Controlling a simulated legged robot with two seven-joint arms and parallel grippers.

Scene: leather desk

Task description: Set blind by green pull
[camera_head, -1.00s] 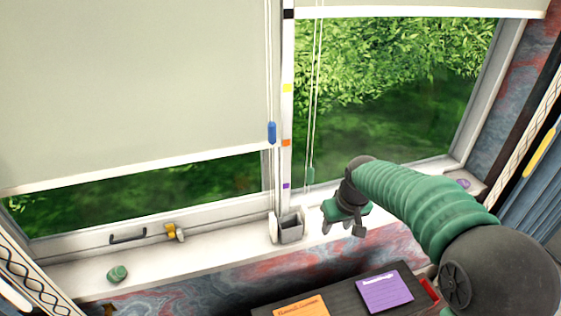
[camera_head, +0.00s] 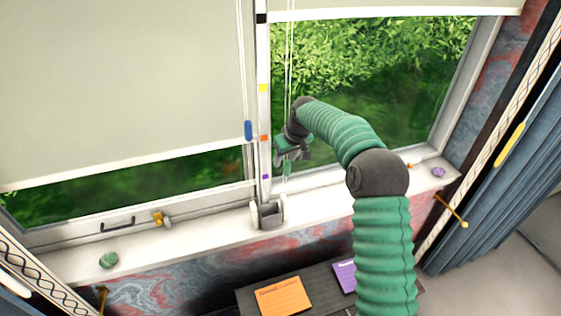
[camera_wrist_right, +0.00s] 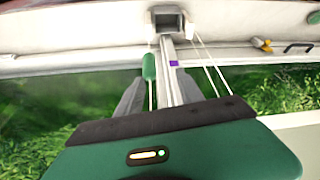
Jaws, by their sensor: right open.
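The green pull (camera_head: 287,167) hangs on thin white cords in front of the right window, just right of the white centre post. It also shows in the wrist view (camera_wrist_right: 149,67). My right gripper (camera_head: 290,152) is at the cords, close to the pull. In the wrist view its grey fingers (camera_wrist_right: 158,92) are apart, and the pull's cord appears between them; contact is not clear. The right blind (camera_head: 400,9) is high, with only its lower strip in view. My left gripper is not in view.
The blue pull (camera_head: 248,130) hangs by the lower left blind (camera_head: 120,90). The centre post has black, yellow (camera_head: 263,88), orange and purple (camera_head: 265,177) marks. A grey holder (camera_head: 268,214) and a green stone (camera_head: 108,260) are on the sill (camera_head: 190,237).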

